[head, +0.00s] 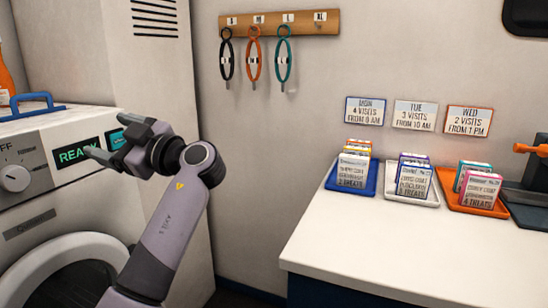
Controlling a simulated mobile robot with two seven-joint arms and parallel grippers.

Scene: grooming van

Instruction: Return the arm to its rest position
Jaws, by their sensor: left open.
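My left arm (172,225) rises from the bottom of the head view, bends at the elbow-like joint and points left. Its gripper (106,136) is open, with its two dark grey fingers spread and nothing seen between them. My right gripper is not in view.
The white machine (25,220) has a dial and round door. At right, a white counter (400,250) bears blue (338,182), white (430,196) and orange (460,205) trays of cards. Collars hang on a wooden rack (290,24). The wall between is free.

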